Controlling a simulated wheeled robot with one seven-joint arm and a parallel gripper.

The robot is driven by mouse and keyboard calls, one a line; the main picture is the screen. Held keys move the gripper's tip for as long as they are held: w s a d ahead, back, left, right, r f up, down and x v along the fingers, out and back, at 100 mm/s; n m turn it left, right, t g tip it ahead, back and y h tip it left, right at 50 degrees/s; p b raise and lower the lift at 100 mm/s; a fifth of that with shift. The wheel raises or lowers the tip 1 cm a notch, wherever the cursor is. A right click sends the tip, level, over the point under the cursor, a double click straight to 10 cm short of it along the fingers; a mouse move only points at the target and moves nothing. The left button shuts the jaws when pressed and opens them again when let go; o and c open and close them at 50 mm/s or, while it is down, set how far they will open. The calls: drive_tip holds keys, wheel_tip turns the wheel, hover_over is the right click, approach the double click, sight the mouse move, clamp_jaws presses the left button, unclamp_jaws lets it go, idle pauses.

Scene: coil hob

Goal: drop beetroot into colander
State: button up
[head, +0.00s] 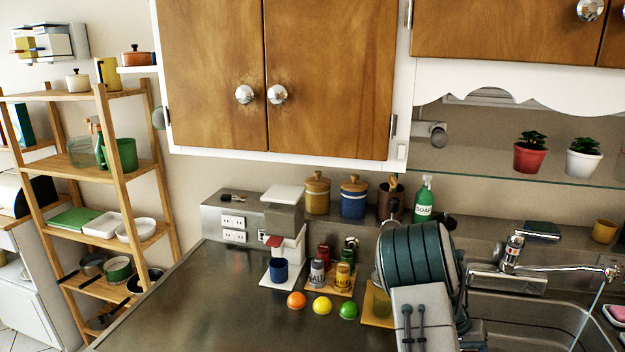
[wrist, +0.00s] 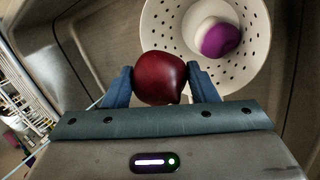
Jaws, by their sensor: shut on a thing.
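In the wrist view, my gripper (wrist: 161,87) is shut on a dark red round beetroot (wrist: 160,77), with a blue finger on each side of it. A white colander (wrist: 256,77) with small holes lies beyond and below the beetroot, in the sink. The beetroot overlaps the colander's near left rim in the picture. The colander holds a purple and white round thing (wrist: 221,39). In the head view my arm hides the gripper, the beetroot and the colander.
The sink basin (wrist: 95,40) surrounds the colander. A dish rack (wrist: 22,95) shows at the left of the wrist view. In the head view, the tap (head: 515,255) stands right of my arm, with water running.

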drive_tip(key=shift+f, duration=0.55)
drive_tip(key=o, duration=1.1)
drive_tip(key=shift+r, duration=0.1)
drive_tip(key=b+v, duration=0.2)
drive_tip(key=v, duration=1.1)
drive_tip(key=shift+w+a+r, duration=0.1)
drive_tip(key=shift+a+r, duration=0.05)
drive_tip(key=shift+r, duration=0.25)
